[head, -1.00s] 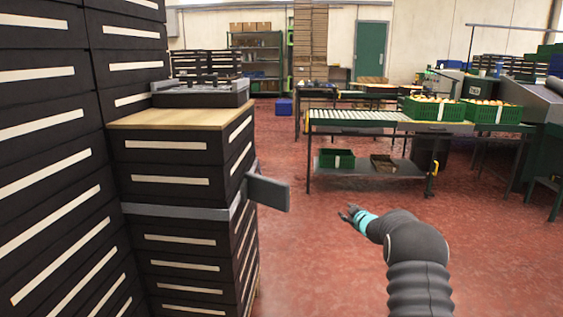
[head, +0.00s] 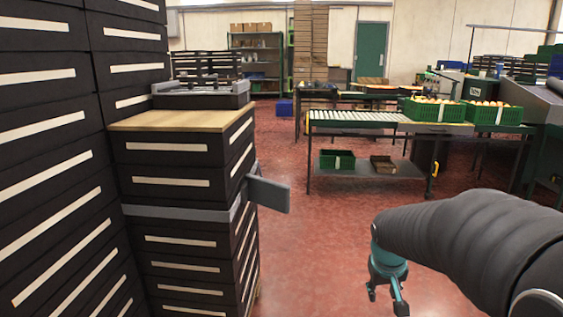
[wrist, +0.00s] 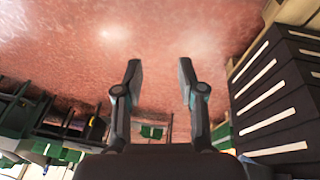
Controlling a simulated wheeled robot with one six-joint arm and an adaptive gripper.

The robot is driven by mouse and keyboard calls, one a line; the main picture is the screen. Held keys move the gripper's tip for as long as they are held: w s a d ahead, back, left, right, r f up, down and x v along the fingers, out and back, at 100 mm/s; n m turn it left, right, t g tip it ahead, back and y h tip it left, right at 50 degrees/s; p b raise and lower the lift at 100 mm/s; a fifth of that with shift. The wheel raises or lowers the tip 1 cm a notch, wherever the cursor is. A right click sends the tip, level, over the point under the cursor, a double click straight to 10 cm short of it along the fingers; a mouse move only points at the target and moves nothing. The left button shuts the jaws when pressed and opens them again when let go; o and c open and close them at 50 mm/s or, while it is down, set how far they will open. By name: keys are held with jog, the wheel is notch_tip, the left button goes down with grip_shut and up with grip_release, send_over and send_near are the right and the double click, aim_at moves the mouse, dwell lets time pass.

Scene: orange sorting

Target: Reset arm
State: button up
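My gripper (head: 385,297) is at the lower right of the head view, at the end of my dark-sleeved arm, pointing down over the red floor. In the wrist view the two fingers of my gripper (wrist: 158,80) stand apart with only floor between them. It is open and empty, and touches nothing that I can see.
A dark stack of drawers (head: 180,225) with a wooden top and a grey bracket (head: 268,194) stands at the left. A roller table (head: 355,117) with green crates of oranges (head: 433,110) stands further back. The red floor (head: 320,250) between is clear.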

jog(key=s+a+r, duration=0.2)
jog(key=s, duration=0.5)
jog(key=s+a+r+t+y, duration=0.1)
jog(key=s+a+r, duration=0.2)
jog(key=s, duration=0.3)
jog(key=s+a+r+t, duration=0.1)
jog(key=s+a+r, duration=0.1)
jog(key=s, duration=0.5)
jog(key=shift+s+a+r+y, duration=0.2)
jog(key=shift+s+r+y, duration=0.1)
jog(key=shift+y, duration=0.1)
